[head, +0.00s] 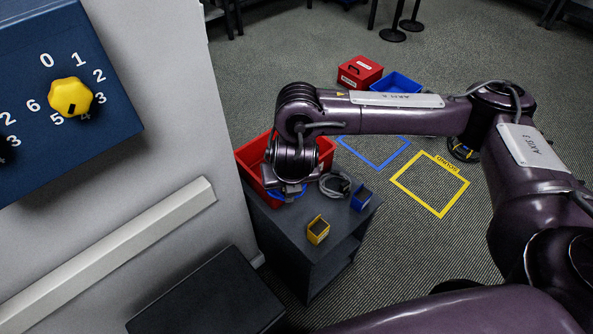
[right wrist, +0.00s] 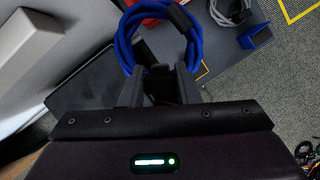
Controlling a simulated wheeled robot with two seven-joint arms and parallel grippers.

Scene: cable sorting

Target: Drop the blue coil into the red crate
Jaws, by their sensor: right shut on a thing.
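The red crate (head: 325,151) stands at the far end of the dark cabinet, partly hidden behind my right arm. My right gripper (head: 290,189) points down beside the crate's near side, above the cabinet top. It is shut on the blue coil (right wrist: 125,45), whose loop sticks out beyond the fingers (right wrist: 160,88) in the right wrist view. In the head view only a bit of the blue coil (head: 275,196) shows under the gripper. I cannot tell whether the coil touches the cabinet. My left gripper is not in view.
On the cabinet (head: 285,232) are a grey coil (head: 335,186), a small blue bin (head: 361,198) and a small yellow bin (head: 318,230). A wall with a blue dial panel (head: 110,125) rises at left. A red box (head: 360,71) and a blue tray (head: 397,82) lie on the floor beyond.

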